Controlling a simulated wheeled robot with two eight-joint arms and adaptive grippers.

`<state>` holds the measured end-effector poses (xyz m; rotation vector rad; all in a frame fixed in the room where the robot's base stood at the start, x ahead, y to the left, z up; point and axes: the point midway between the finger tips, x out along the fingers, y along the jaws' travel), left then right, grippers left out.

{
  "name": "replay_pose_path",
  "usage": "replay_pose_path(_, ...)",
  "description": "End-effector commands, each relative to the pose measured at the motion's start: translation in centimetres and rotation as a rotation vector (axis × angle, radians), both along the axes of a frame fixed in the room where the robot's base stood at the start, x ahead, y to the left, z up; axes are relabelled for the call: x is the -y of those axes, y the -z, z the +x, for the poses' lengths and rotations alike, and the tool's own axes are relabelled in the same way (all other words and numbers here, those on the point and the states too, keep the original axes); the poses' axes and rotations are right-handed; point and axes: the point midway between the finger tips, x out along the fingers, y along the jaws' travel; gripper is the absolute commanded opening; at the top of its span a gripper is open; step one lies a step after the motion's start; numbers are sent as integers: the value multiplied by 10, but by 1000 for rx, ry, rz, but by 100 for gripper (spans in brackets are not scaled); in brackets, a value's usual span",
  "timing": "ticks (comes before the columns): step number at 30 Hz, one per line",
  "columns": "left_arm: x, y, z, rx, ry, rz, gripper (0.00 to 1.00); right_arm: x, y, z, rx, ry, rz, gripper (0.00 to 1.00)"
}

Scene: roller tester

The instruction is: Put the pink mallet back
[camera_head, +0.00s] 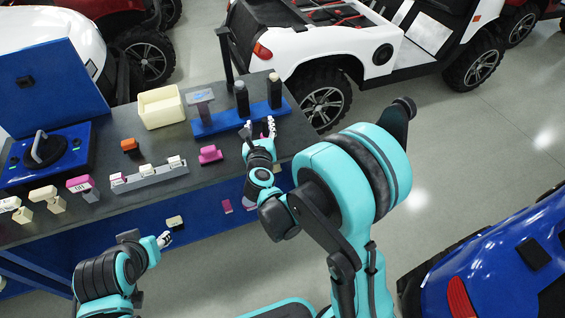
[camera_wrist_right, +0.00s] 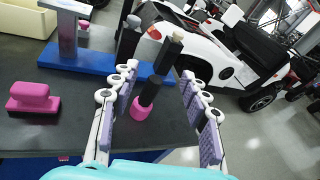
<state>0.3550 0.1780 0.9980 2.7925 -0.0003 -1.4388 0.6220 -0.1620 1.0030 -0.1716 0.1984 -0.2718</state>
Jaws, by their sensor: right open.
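The pink mallet shows in the right wrist view as a pink head (camera_wrist_right: 140,113) at the bottom with a black handle (camera_wrist_right: 151,90) rising from it. It stands on the dark tabletop in front of the blue rack (camera_wrist_right: 75,64). My right gripper (camera_wrist_right: 160,105) is open, with its fingers on either side of the mallet. In the head view the right gripper (camera_head: 258,130) is over the table in front of the blue rack (camera_head: 222,121) and hides the mallet. My left gripper (camera_head: 165,239) is low by the table's front edge; its finger gap is unclear.
A pink block (camera_head: 210,154) lies left of my right gripper. A cream bin (camera_head: 160,107), a grey holder (camera_head: 148,176) and a blue case (camera_head: 47,158) stand farther left.

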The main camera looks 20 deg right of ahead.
Motion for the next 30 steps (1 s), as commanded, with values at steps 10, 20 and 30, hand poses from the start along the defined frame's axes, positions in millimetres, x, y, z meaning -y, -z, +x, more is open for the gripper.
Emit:
replay_pose_path(10, 0, 0, 0, 0, 0, 0, 40, -79, -127, -64, 47, -631, -1369, 46)
replay_pose_path(20, 0, 0, 0, 0, 0, 0, 40, -29, -21, -216, -324, -1389, -2407, 46)
replay_pose_path(30, 0, 0, 0, 0, 0, 0, 40, 17, 6, -269, -500, -1681, -2581, 46)
